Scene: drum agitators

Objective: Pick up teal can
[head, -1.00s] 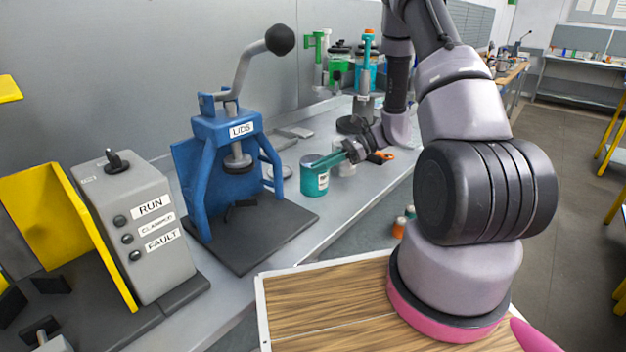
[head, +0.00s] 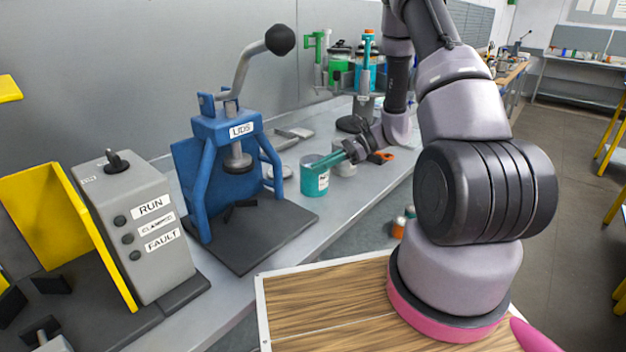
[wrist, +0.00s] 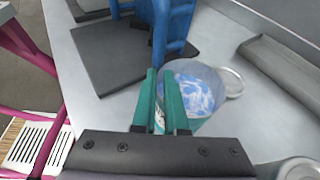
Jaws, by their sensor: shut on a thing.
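The teal can (head: 314,183) stands upright and open on the grey bench, just right of the blue press. It has a white label on its side. My gripper (head: 320,163) reaches it from the right, with its teal fingers at the can's rim. In the wrist view, my gripper (wrist: 161,78) is shut on the can's wall, with one finger outside and one over the opening. The can's mouth (wrist: 197,88) shows a bluish-white mottled inside. The can appears to rest on the bench; its base is hidden in the wrist view.
The blue press labelled LIDS (head: 236,130) stands close left of the can on a dark plate. A pale can (head: 345,168) is just behind my gripper. A flat round lid (wrist: 233,82) lies beside the can. A stand with green and teal containers (head: 352,75) is farther back.

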